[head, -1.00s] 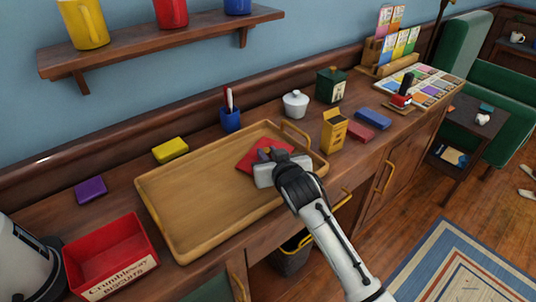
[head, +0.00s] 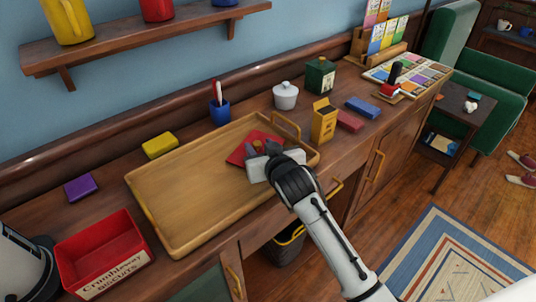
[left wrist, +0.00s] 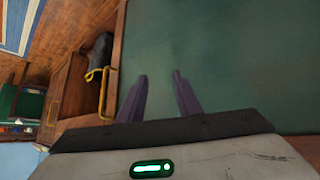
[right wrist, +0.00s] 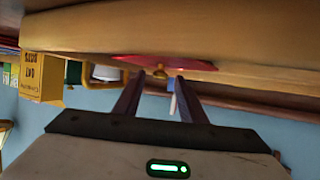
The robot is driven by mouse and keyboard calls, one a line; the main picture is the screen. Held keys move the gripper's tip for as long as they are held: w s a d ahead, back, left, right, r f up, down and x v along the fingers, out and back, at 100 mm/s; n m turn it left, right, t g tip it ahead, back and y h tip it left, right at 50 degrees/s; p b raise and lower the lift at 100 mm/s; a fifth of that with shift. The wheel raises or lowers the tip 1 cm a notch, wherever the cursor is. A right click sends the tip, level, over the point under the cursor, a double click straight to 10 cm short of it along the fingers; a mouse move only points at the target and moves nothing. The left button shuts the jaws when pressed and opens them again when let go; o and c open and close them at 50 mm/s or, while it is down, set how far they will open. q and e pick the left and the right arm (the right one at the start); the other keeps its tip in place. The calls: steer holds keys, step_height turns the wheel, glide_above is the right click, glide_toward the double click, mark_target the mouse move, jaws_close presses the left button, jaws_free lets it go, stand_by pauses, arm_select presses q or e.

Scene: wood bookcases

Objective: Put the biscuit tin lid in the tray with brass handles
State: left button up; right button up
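The biscuit tin lid (head: 243,153) is a red square with a brass-coloured knob. It lies inside the right end of the wooden tray with brass handles (head: 172,253). It also shows edge-on as a red strip in the right wrist view (right wrist: 190,63). My right gripper (head: 262,150) is over the lid with its fingers apart; in the right wrist view its fingertips (right wrist: 160,76) stand either side of the knob, with gaps visible. My left gripper (left wrist: 160,77) is open and empty, facing a plain green surface.
A red biscuit tin (head: 100,255) stands left of the tray, beside part of my left arm. Yellow (head: 160,145) and purple (head: 80,188) blocks, a blue pen cup (head: 220,112), a white lidded pot (head: 286,95) and a yellow box (head: 323,121) stand around the tray. The tray's left part is bare.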

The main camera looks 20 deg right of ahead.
steer(key=v, duration=1)
steer(key=shift+s+r, duration=0.15)
steer(key=shift+s, duration=0.05)
